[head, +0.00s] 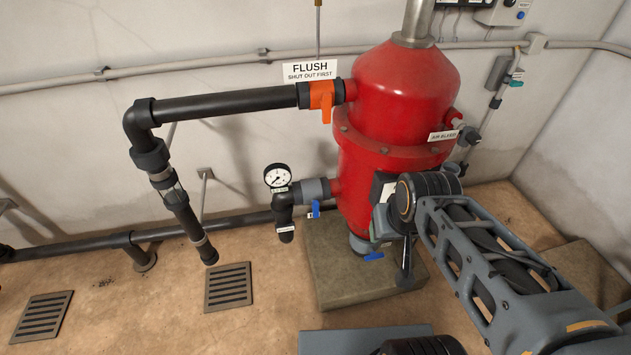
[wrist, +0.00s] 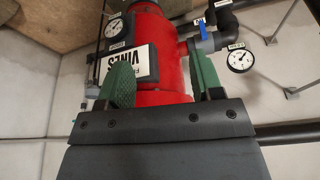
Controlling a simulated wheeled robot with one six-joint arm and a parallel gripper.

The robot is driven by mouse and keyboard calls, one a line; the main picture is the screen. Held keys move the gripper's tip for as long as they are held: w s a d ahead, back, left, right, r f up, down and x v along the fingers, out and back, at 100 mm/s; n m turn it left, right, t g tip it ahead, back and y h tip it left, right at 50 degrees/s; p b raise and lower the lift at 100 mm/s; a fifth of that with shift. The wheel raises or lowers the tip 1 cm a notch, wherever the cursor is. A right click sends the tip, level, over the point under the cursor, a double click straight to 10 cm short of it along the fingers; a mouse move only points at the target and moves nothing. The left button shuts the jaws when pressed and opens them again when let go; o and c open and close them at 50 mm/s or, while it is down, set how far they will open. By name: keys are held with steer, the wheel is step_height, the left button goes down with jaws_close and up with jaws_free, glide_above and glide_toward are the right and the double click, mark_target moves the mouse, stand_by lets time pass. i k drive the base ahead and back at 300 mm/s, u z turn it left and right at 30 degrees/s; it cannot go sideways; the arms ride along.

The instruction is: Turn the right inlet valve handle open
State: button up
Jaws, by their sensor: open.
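A blue lever handle (head: 316,209) hangs under the grey valve (head: 312,189) on the pipe at the tank's left; it also shows in the wrist view (wrist: 202,27). Another blue handle (head: 374,256) is under the tank. I cannot read which label marks the right inlet valve. My gripper's green fingers (wrist: 162,85) are apart and empty in the wrist view, in front of the red tank (wrist: 168,65). The blue handle beside the gauge is beyond the right finger, not between the fingers. In the head view my wrist mostly hides the gripper.
The red tank (head: 400,95) stands on a concrete plinth (head: 325,275). A pressure gauge (head: 278,177) is left of the grey valve. An orange handle (head: 322,98) sits below the FLUSH sign (head: 310,71). Black pipe runs left; floor with drain grates (head: 228,286) is open in front.

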mark_target(314, 204)
steer(key=z, duration=1.65)
steer(key=k, duration=1.15)
steer(key=u, duration=1.35)
steer(key=i, duration=0.45)
steer(key=u, duration=0.05)
